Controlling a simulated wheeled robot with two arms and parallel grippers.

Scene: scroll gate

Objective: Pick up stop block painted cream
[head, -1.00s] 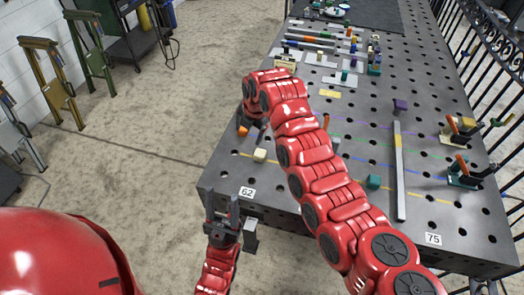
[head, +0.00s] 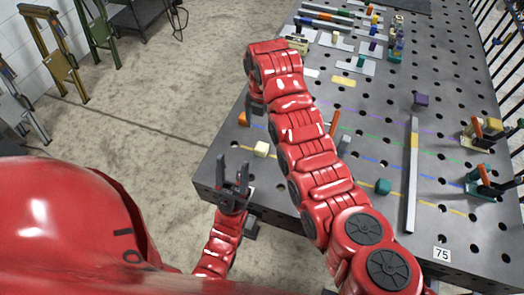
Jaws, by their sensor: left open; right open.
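The cream stop block (head: 262,149) sits on the grey perforated table (head: 448,205) near its left edge. My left gripper (head: 235,172) is open and empty, below and left of the cream block and apart from it, at the table's front left corner.
A teal block (head: 383,186), a long metal bar (head: 411,175) and a purple block (head: 420,100) stand on the right half. Orange-handled clamps (head: 480,175) line the right edge. Several coloured blocks and flat plates (head: 355,65) lie at the back.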

